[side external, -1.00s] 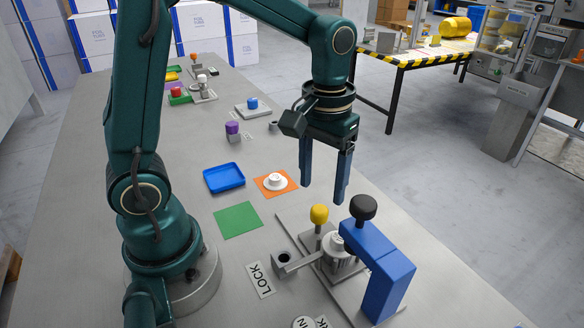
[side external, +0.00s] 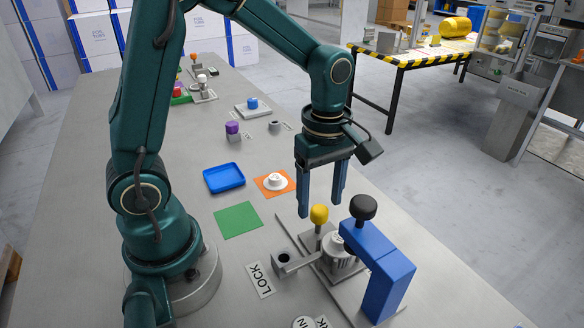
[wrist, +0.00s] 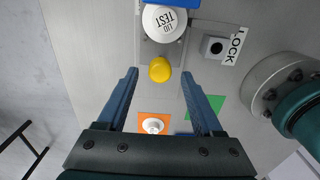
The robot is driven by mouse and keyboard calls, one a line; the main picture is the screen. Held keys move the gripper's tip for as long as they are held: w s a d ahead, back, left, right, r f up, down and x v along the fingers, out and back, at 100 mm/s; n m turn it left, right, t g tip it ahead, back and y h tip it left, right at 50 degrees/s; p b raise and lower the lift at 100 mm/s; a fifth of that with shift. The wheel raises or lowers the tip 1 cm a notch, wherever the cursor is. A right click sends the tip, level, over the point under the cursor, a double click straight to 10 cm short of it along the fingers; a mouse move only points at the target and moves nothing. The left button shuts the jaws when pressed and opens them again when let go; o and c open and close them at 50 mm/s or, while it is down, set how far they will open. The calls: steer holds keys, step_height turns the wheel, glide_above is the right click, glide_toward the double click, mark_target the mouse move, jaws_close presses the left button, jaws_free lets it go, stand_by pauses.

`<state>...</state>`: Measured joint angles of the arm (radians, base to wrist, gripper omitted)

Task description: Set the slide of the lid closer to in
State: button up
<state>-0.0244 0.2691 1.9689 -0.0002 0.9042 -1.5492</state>
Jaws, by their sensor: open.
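The lid closer stands at the front right of the bench, with a blue press arm (side external: 385,275) and a black knob (side external: 363,207). Its slide carries a yellow knob (side external: 319,214), which also shows in the wrist view (wrist: 160,69). A white round lid lettered "LID TEST" (wrist: 165,22) sits beside the yellow knob, under the edge of the blue arm. My gripper (side external: 321,208) is open and empty, pointing down close to the yellow knob. In the wrist view the knob appears between the fingertips, apart from both. The fingers' exact height over it is hard to tell.
A "LOCK" label (side external: 261,279) and a socket block (side external: 282,257) lie left of the closer. An orange mat (side external: 262,190) with a white lid, a blue tray (side external: 224,178) and a green mat (side external: 238,220) lie behind.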

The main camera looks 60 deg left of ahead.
steer(key=shift+f, duration=0.9)
jaws_close()
stand_by(0.8)
